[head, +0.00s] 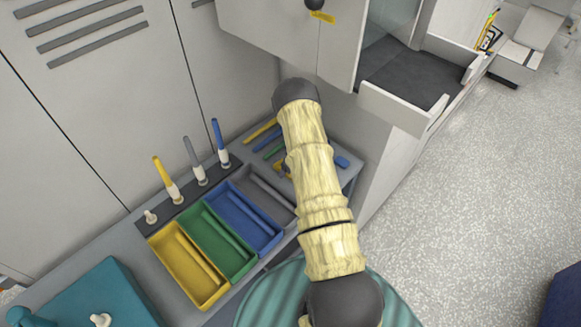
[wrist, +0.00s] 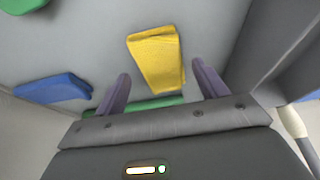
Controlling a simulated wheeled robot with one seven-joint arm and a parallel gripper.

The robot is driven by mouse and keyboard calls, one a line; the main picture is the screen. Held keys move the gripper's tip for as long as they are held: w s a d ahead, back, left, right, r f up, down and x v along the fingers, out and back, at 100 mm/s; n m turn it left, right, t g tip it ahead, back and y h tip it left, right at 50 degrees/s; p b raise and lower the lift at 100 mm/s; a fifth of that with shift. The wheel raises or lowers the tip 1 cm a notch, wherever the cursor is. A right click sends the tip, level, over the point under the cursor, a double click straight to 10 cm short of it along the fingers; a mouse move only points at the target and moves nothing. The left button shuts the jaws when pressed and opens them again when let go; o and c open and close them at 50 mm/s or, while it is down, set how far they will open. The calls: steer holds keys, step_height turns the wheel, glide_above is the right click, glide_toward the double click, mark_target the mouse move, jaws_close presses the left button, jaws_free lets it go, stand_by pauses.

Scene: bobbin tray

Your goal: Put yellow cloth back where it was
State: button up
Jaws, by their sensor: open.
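The yellow cloth (wrist: 155,55) is a folded pad on the grey surface in the wrist view. My gripper (wrist: 161,70) is open, with its two purple-grey fingers apart. The near end of the cloth shows between the fingertips, and the rest extends beyond them. I see no finger touching it; the height gap is hard to judge.
In the wrist view, a blue cloth (wrist: 52,88) lies left, a green piece (wrist: 20,4) at the top left, and another green piece (wrist: 150,104) behind the fingers. In the head view, yellow (head: 188,262), green (head: 232,262) and blue (head: 262,238) trays stand left of my arm.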

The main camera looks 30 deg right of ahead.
steer(key=b+v, duration=0.1)
steer(key=v, duration=0.6)
steer(key=shift+a+r, duration=0.1)
steer(key=shift+a, duration=0.05)
stand_by(0.3)
steer(key=shift+w+r, duration=0.1)
steer(key=shift+r, duration=0.1)
steer(key=s+a+r+m+t+h, duration=0.1)
steer(key=s+a+r+h, duration=0.15)
steer(key=r, duration=0.65)
steer(key=s+a+r+m+t+h, duration=0.15)
steer(key=a+r, duration=0.25)
steer(key=r, duration=0.5)
steer(key=s+a+r+g+y, duration=0.1)
steer(key=s+a+r+g, duration=0.1)
steer(key=s+a, duration=0.4)
steer(key=s+a+r+m+g+y, duration=0.1)
steer(key=s+a+r, duration=0.4)
steer(key=s, duration=0.8)
steer(key=shift+s+a+g, duration=0.25)
steer(key=shift+a+g, duration=0.3)
steer(key=shift+a, duration=0.2)
